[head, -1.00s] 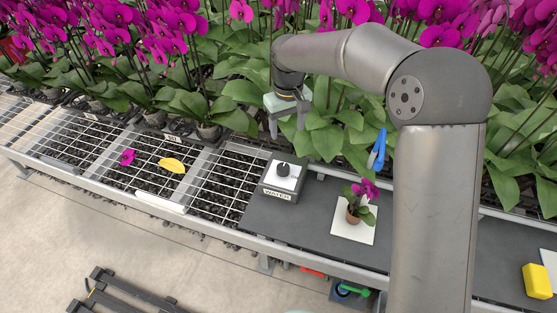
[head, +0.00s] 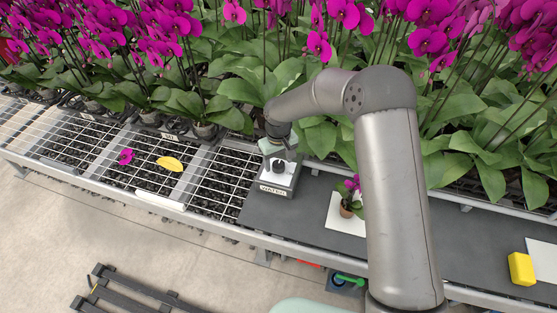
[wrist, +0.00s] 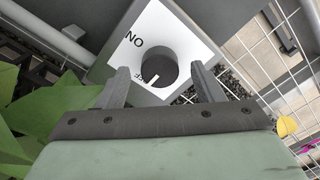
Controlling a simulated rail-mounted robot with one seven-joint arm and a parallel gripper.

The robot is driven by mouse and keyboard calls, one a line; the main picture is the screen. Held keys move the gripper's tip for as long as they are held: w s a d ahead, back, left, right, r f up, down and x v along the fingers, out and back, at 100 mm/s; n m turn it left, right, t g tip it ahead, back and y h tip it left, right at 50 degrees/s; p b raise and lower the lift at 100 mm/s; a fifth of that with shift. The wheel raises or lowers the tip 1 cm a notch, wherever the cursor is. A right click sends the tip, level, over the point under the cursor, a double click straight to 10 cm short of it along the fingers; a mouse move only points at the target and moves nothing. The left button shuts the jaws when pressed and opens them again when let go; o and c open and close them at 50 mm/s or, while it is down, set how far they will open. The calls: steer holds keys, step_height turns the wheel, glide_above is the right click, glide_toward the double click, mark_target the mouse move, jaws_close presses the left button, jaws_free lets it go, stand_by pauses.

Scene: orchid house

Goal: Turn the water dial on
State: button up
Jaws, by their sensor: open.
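The water dial is a dark round knob (wrist: 158,64) on a white plate (wrist: 185,32), with the letters ON and part of OFF printed on it. A white mark on the knob points toward the lower left, near the OFF letters. In the head view the knob (head: 278,167) stands on a grey box labelled WATER (head: 273,189). My gripper (wrist: 160,70) is open, its fingers showing either side of the knob in the wrist view; I cannot tell whether they touch it. In the head view my gripper (head: 279,150) is just above and behind the knob, partly hidden by my wrist.
Orchid leaves (head: 260,90) crowd close behind the box. A small potted orchid (head: 346,208) stands on a white square (head: 340,222) to the right. A yellow block (head: 521,268) lies far right. A yellow leaf (head: 170,164) and a purple flower (head: 126,156) lie on the wire mesh.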

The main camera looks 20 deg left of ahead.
steer(key=shift+f, duration=0.65)
steer(key=c, duration=1)
